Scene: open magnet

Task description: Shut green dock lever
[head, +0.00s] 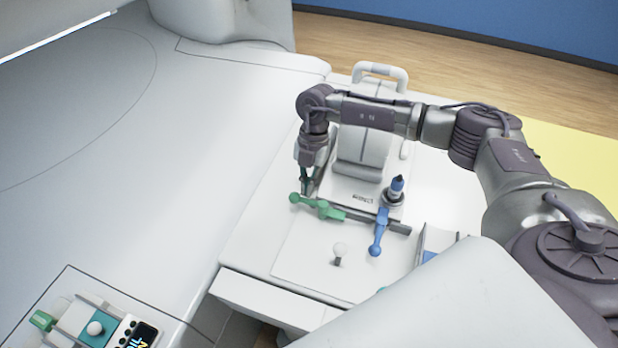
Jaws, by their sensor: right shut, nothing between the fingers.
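The green dock lever (325,208) lies on the white dock surface, slanting from a ball end at the left down to the right. My right gripper (307,186) points down just behind the lever's left part, fingers shut and empty. I cannot tell whether its tips touch the lever. A blue lever (379,233) stands to the right, running toward the front. My left gripper is out of view.
A white knob (339,249) stands in front of the levers. A blue-tipped post (397,187) rises behind the blue lever. A white unit with a handle (380,70) is behind my right arm. A control panel (95,328) is at the lower left.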

